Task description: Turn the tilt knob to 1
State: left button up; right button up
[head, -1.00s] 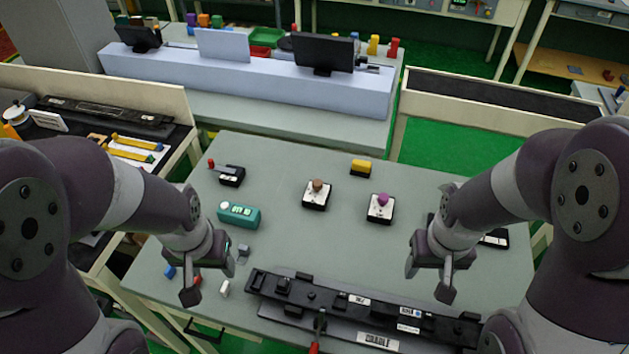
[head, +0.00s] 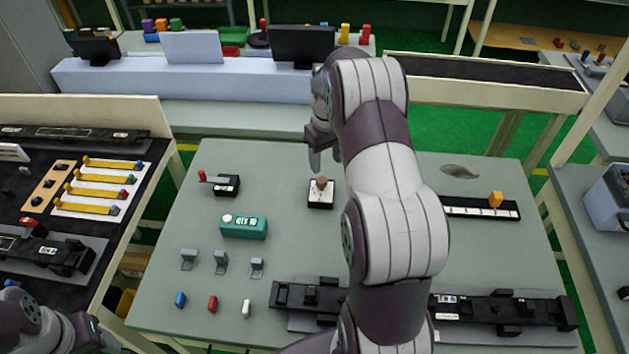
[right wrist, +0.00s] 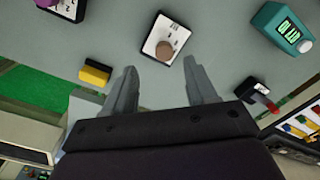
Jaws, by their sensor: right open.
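A brown knob (head: 321,183) on a white-faced black base stands on the grey-green table. It also shows in the right wrist view (right wrist: 165,50), just beyond my fingertips. A purple knob (right wrist: 47,3) is cut off at the top left of that view; my right arm hides it in the head view. I cannot read which knob is the tilt one. My right gripper (head: 318,158) is open and empty above and behind the brown knob, apart from it. The right wrist view shows its spread fingers (right wrist: 160,66). Part of my left gripper (head: 95,338) is at the lower left, fingers unclear.
A teal display box (head: 243,227) and a black switch box with a red-tipped lever (head: 226,186) stand left of the brown knob. A yellow block (right wrist: 95,73) lies near my right gripper. A slider with an orange handle (head: 495,199) is at right. A long black rail (head: 500,308) lies in front.

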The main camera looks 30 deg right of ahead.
aim_at(322, 180)
jog(key=f, duration=0.2)
jog(key=f+p, duration=0.1)
jog(key=f, duration=0.1)
jog(key=w+a+f, duration=0.1)
jog(key=f, duration=0.1)
jog(key=shift+f+p, duration=0.35)
jog(key=shift+s+d+f, duration=0.2)
jog(key=shift+d+f, duration=0.1)
jog(key=shift+f, duration=0.1)
pick_arm(q)
jog(key=shift+w+a+r, duration=0.25)
jog(key=shift+w+r, duration=0.1)
jog(key=shift+r, duration=0.35)
pick_arm(e)
jog(key=shift+w+a, duration=0.1)
jog(key=c, duration=1.1)
